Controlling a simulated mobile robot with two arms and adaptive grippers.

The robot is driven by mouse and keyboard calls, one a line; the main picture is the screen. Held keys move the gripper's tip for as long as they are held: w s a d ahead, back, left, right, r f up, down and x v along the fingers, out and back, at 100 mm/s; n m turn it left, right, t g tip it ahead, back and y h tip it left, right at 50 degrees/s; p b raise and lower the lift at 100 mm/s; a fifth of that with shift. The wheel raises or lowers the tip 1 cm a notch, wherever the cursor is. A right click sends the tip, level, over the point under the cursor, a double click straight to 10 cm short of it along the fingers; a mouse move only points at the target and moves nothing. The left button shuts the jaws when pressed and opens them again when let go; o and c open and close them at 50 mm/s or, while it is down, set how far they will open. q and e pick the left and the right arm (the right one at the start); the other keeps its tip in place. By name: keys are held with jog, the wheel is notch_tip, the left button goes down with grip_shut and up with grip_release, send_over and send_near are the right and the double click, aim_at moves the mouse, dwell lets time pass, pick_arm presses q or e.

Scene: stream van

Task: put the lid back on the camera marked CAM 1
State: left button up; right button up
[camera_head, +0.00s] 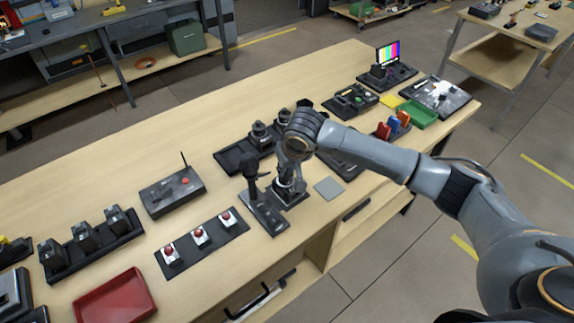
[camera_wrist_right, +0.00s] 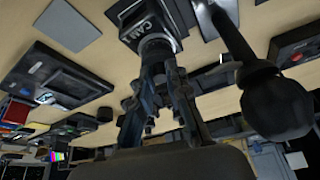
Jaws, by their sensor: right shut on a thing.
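The camera marked CAM 1 (camera_wrist_right: 147,22) is a dark boxy unit at the top of the right wrist view. In the head view the camera (camera_head: 289,192) stands on a dark base at the table's front edge, partly hidden by my gripper. My right gripper (camera_head: 291,166) points down over it. I cannot tell whether the lid is seated or only touching. My left gripper is not in view.
A black microphone (camera_head: 250,172) on a stand is close to the left of my gripper. Several dark units (camera_head: 262,132) stand just behind. A grey square pad (camera_head: 328,188) lies to the right. A box with an antenna (camera_head: 172,191) and a red-button strip (camera_head: 183,257) lie left.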

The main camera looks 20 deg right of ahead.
jog(key=shift+p, duration=0.55)
dwell(0.6)
dwell(0.4)
jog(key=o, duration=1.3)
jog(key=shift+a+r, duration=0.1)
notch_tip(320, 180, up, 7)
jog(key=p, duration=0.8)
jog(key=shift+c, duration=0.2)
grip_shut()
jog(key=shift+f, duration=0.35)
dwell(0.7)
